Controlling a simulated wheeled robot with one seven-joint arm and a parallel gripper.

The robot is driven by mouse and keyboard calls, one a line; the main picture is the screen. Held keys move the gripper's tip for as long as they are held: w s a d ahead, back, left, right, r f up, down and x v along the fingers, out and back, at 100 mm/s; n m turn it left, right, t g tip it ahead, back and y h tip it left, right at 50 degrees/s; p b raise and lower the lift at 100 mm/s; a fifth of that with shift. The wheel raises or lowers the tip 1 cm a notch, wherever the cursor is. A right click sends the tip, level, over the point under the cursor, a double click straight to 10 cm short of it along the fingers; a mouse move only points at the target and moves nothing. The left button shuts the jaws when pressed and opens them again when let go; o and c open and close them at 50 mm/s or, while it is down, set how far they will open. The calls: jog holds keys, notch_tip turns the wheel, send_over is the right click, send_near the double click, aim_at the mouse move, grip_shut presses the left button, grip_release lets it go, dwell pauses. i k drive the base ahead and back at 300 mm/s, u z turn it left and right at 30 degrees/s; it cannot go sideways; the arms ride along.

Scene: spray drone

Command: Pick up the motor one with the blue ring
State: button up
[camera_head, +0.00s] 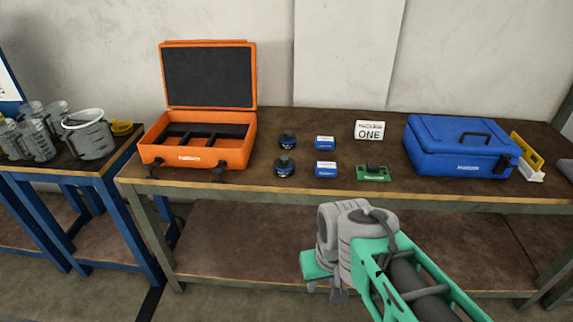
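Two small dark motors stand one behind the other on the brown table, just right of the open orange case. The rear motor (287,139) and the front motor (284,167) both look black with bluish traces. They are too small here to tell for sure which has the blue ring. My green and grey arm reaches in from the lower right, in front of the table and well short of both motors. My gripper (339,294) seems to be the small grey part at the arm's end, below the table edge. Its fingers cannot be made out.
The orange case (240,152) is left of the motors. Two blue-and-white boxes (325,142) (326,169) are close on their right. Beyond are a MACHINE ONE sign (370,130), a green part (373,178) and a blue case (455,150). Jugs (88,135) stand far left.

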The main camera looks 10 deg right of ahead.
aim_at(284, 166)
jog(key=k, duration=0.65)
jog(key=u, duration=0.65)
jog(key=i, duration=1.5)
